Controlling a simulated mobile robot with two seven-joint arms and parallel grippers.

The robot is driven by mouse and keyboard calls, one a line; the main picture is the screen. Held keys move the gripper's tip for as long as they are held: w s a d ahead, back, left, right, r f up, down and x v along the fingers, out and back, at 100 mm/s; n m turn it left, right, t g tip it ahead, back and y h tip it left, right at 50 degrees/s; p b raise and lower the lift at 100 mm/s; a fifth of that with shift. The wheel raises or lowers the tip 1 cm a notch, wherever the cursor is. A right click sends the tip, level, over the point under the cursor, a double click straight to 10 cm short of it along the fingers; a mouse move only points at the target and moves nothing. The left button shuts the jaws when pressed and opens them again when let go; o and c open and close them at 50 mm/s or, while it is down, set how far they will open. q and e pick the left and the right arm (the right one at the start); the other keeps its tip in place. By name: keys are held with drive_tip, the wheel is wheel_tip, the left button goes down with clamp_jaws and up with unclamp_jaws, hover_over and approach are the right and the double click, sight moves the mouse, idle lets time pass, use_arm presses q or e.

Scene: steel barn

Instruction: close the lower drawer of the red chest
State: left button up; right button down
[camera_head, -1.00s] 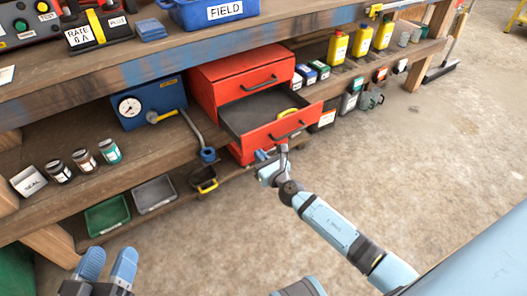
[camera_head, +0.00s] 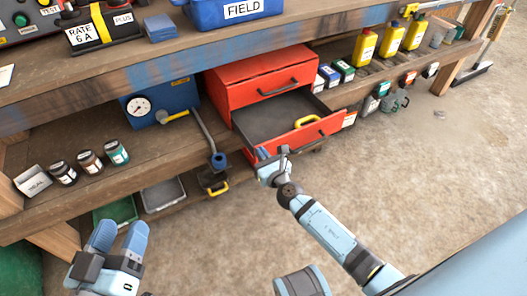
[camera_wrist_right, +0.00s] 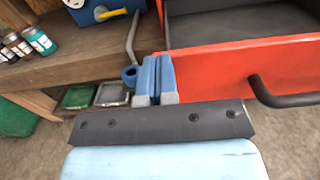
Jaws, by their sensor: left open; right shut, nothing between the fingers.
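The red chest (camera_head: 235,95) stands on the lower shelf of the bench in the head view. Its lower drawer (camera_head: 335,125) is pulled well out, and its upper drawer is shut. The lower drawer's front and dark handle (camera_wrist_right: 285,97) also show in the right wrist view. My right gripper (camera_head: 263,154) is shut and empty at the left part of that drawer front. In the right wrist view its blue fingertips (camera_wrist_right: 155,75) overlap the front's left end; I cannot tell whether they touch. My left gripper (camera_head: 119,237) is open and empty at lower left, away from the chest.
A yellow-handled item (camera_head: 307,121) lies in the open drawer. A blue gauge box (camera_head: 160,104) with a grey lever (camera_head: 205,130) is left of the chest. Yellow bottles (camera_head: 391,38) and small boxes stand to the right. The floor (camera_head: 430,170) in front is clear.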

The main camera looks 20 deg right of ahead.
use_arm(q)
drive_tip(key=shift+s+f, duration=0.1)
wheel_tip(320, 180, down, 3)
drive_tip(key=shift+d+f+g+b, duration=0.1)
drive_tip(key=shift+g+b, duration=0.6)
drive_tip(key=shift+b, duration=0.4)
use_arm(e)
drive_tip(key=w+a, duration=0.1)
drive_tip(key=w, duration=1.3)
drive_tip(key=shift+w, duration=0.35)
drive_tip(key=shift+s, duration=0.1)
